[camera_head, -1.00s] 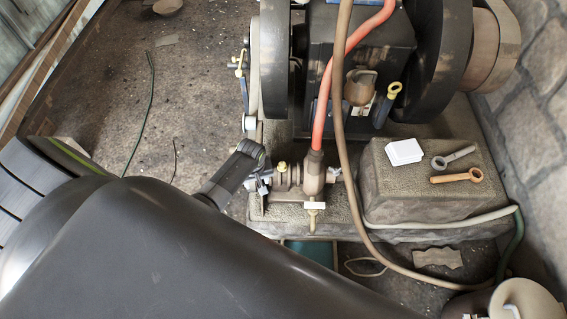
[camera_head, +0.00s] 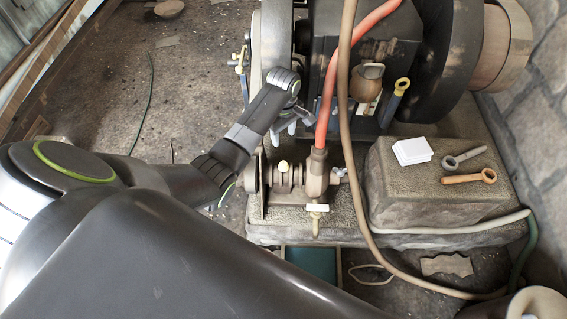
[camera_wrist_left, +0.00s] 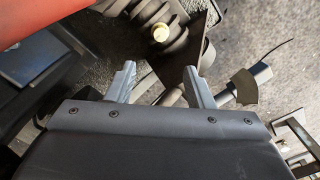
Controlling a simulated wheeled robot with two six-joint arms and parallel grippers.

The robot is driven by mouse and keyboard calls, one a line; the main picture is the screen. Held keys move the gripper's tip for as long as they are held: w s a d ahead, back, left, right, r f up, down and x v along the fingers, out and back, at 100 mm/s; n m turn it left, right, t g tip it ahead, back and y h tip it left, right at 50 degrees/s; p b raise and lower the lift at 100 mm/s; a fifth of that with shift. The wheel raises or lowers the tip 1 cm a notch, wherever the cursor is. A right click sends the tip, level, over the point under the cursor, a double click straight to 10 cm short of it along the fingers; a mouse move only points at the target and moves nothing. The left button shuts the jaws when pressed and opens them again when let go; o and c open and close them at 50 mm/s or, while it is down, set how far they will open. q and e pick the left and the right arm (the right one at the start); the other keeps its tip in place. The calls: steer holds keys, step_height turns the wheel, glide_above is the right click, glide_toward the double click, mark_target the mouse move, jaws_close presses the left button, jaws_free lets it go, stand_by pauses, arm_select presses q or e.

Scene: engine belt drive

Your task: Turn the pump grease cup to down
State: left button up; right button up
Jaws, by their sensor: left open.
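The pump (camera_head: 315,178) is a rusty brown body on the stone base, with the red hose joining its top. A small pale-yellow cap, which looks like the grease cup (camera_head: 283,166), sits on the pump's left part. It also shows as a round yellow knob in the left wrist view (camera_wrist_left: 160,33). My left gripper (camera_head: 292,126) is behind the pump, left of the red hose. In the left wrist view its two fingers (camera_wrist_left: 162,84) are apart with nothing between them, short of the cup. My right gripper is out of view.
The red hose (camera_head: 327,100) and a brown hose (camera_head: 347,130) hang close to the pump. The engine's flywheel (camera_head: 275,40) stands behind. A stone block (camera_head: 430,185) at right carries a white box (camera_head: 412,151) and two wrenches. A brass tap (camera_head: 316,210) projects at the front.

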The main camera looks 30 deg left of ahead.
mark_target(284, 164)
arm_select(q)
step_height(284, 164, down, 14)
steer(key=b, duration=0.5)
steer(key=shift+f, duration=0.15)
steer(key=shift+f+b, duration=0.5)
steer(key=shift+f, duration=0.15)
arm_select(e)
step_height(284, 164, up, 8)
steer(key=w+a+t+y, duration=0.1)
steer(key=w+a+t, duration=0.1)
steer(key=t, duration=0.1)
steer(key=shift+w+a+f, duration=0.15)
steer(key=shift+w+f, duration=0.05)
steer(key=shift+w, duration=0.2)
arm_select(q)
steer(key=c, duration=1)
